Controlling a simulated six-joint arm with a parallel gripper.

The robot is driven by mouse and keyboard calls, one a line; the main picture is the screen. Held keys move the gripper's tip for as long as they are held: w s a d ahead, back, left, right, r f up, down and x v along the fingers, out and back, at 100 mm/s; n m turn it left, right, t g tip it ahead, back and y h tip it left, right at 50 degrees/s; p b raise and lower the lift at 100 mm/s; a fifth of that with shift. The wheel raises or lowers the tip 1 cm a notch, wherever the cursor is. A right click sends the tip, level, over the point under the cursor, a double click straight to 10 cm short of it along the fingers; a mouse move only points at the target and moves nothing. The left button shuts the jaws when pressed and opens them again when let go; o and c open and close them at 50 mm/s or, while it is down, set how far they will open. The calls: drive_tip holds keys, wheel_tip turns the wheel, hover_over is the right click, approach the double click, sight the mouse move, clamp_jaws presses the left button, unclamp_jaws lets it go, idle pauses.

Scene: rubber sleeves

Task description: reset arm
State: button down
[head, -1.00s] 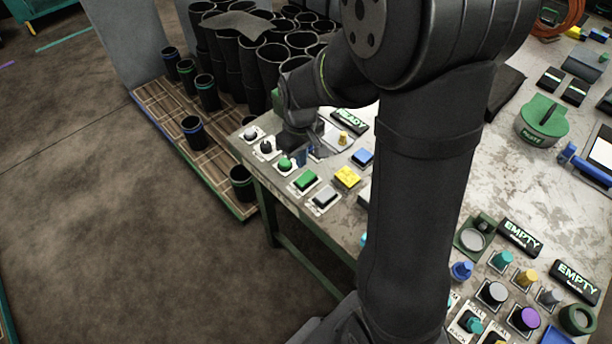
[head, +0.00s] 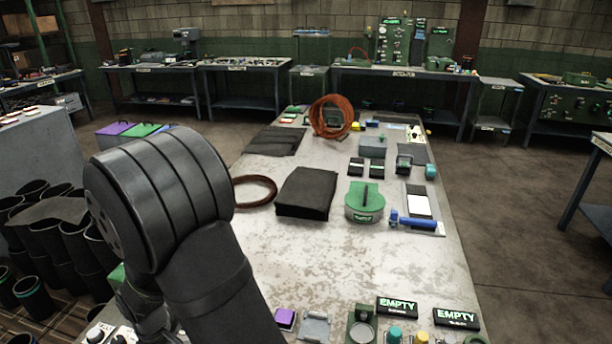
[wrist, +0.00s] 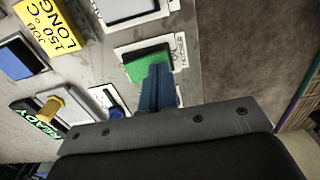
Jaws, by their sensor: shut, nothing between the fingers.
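My gripper (wrist: 158,90) shows in the wrist view as two blue-grey fingers, shut together with nothing between them. The fingers overlap the lower part of a green rectangular button (wrist: 147,64) on a white plate; I cannot tell whether they touch it. In the head view my dark arm fills the lower left, and the fingertips are not clearly visible there.
The wrist view shows a yellow labelled button (wrist: 48,27), a blue button (wrist: 17,59), a yellow knob (wrist: 50,107) and a READY sign (wrist: 38,122). In the head view, black sleeves (head: 75,240) stand left of my arm. The bench (head: 300,260) has clear room mid-surface.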

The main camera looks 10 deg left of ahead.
drive_tip(key=shift+f, duration=0.25)
drive_tip(key=shift+r, duration=0.15)
wheel_tip(320, 180, up, 6)
drive_tip(key=shift+r, duration=0.15)
drive_tip(key=shift+d+f, duration=0.1)
drive_tip(key=shift+f, duration=0.2)
wheel_tip(320, 180, down, 6)
drive_tip(key=shift+f, duration=0.1)
drive_tip(key=w+r+g, duration=0.2)
drive_tip(key=w+r, duration=0.2)
drive_tip(key=r, duration=1.3)
drive_tip(key=shift+s+f, duration=0.2)
drive_tip(key=shift+f, duration=2.5)
